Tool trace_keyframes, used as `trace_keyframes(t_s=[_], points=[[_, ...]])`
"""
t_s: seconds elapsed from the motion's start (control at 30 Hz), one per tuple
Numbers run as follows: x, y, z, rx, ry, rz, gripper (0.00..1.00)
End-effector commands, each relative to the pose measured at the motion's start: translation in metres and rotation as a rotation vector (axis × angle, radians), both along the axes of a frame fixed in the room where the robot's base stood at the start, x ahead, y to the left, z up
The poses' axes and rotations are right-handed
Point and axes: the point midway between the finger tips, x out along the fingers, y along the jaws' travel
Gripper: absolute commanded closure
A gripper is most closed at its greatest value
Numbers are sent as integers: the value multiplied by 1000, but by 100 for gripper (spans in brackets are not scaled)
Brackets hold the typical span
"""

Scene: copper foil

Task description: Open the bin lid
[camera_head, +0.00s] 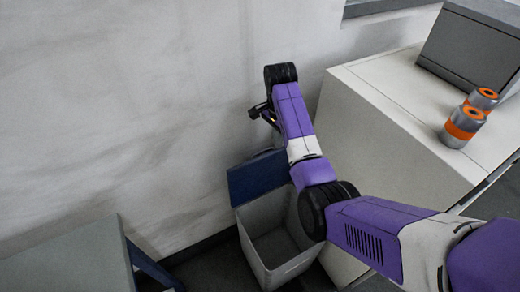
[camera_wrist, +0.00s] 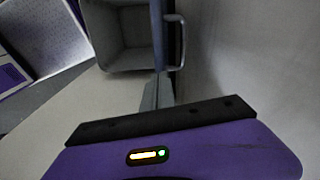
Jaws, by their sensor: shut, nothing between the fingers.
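The bin (camera_head: 272,272) stands on the floor between the wall and the white cabinet, and its grey inside shows. Its dark blue lid (camera_head: 250,178) is raised, tilted up at the back toward the wall. In the wrist view the open bin (camera_wrist: 125,58) is at the top, with the lid (camera_wrist: 157,30) seen nearly edge-on and a light handle (camera_wrist: 181,42) on it. My gripper (camera_head: 257,112) is above the lid, near the wall, apart from it in the head view. In the wrist view my gripper's fingers (camera_wrist: 157,90) are shut and empty, pointing toward the lid's edge.
The white cabinet (camera_head: 385,125) is close on the right, with two grey-and-orange cans (camera_head: 463,124) and a dark grey box (camera_head: 470,48) on top. A grey table (camera_head: 70,262) is at lower left. The wall (camera_head: 130,110) is close behind my gripper.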

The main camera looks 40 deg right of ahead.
Motion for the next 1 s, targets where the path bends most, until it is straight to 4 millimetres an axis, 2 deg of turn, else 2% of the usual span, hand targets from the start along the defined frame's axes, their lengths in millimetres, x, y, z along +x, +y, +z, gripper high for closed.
trace_keyframes(t_s=[0.17, 0.4, 0.5, 0.6, 0.77, 0.87, 1.0], points=[[15, -1, 8, -59, -58, 425, 100], [40, 24, 28, -144, -101, 1051, 100], [46, 32, 34, -167, -109, 1229, 100], [48, 34, 35, -180, -109, 1332, 100], [49, 34, 30, -185, -102, 1388, 100], [51, 33, 21, -184, -101, 1389, 100], [56, 31, -2, -181, -100, 1387, 100]])
